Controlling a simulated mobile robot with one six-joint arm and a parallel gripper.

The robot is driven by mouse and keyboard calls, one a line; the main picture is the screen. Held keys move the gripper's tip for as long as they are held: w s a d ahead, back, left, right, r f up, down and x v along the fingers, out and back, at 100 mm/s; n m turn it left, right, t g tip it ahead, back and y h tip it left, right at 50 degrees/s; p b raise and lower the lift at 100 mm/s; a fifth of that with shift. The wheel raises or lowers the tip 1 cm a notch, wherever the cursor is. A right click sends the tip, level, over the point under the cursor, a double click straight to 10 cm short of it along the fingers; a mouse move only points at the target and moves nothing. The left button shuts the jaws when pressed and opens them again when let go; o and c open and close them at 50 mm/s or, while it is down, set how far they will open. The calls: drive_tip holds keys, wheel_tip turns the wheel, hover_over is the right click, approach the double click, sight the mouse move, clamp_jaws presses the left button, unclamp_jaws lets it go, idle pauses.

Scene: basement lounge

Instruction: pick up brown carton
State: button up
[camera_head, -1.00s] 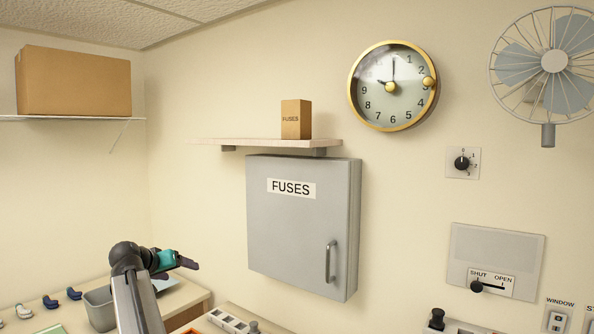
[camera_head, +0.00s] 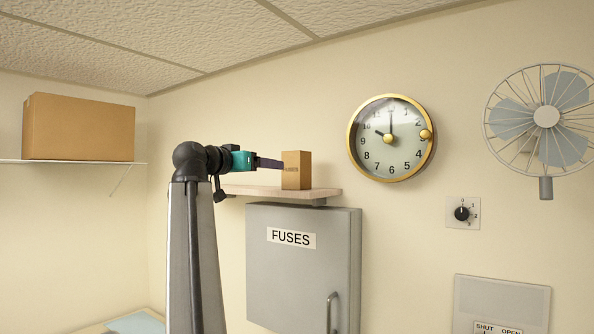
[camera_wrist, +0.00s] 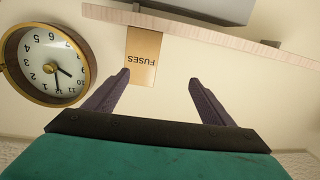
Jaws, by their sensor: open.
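A small brown carton (camera_head: 297,170) marked FUSES stands upright on a wooden wall shelf (camera_head: 265,191) above the grey fuse cabinet. In the wrist view my gripper (camera_wrist: 159,77) is open and empty. The carton lies nearer the left finger, off the middle of the gap. I cannot tell whether a finger touches it.
A large cardboard box (camera_head: 78,127) sits on a white shelf (camera_head: 70,161) at the left. A gold-rimmed clock (camera_head: 391,138) hangs right of the carton, with a fan (camera_head: 546,117) farther right. The grey cabinet (camera_head: 300,270) is below the shelf.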

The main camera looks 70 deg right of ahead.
drive_tip(key=m+g, duration=0.1)
approach(290, 152)
drive_tip(key=shift+s+a+f, duration=0.1)
drive_tip(key=shift+a, duration=0.05)
drive_tip(key=shift+x, duration=4.3)
